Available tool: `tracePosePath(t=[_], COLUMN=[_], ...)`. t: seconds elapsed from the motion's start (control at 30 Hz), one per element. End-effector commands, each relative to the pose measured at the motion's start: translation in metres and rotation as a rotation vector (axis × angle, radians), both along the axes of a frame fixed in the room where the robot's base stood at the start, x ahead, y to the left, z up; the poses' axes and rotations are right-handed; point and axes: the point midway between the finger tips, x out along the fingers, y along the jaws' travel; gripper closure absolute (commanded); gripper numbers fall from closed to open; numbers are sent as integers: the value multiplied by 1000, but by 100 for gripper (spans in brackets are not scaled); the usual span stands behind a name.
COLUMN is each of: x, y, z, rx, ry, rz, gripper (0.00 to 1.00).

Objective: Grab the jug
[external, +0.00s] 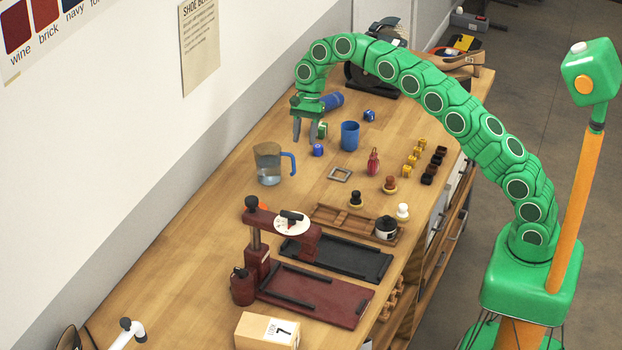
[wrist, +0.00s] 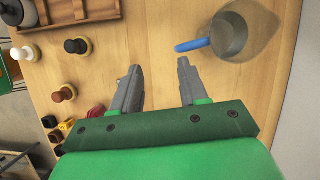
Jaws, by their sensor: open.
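In the wrist view my gripper's two grey fingers (wrist: 158,70) are spread apart, with the blue handle ahead of the right finger. They appear apart from the jug.
A red press (external: 258,255) and trays stand in front. Several brushes and small blocks lie to the right. The wall borders the left.

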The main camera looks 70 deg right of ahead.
Motion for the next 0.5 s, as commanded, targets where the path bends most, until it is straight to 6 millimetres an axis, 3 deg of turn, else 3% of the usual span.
tracePosePath(t=[0.2,0.5], x=[17,21], y=[-8,-6], z=[-19,-33], rx=[1,2], ry=[22,27], rz=[-68,-85], gripper=[57,57])
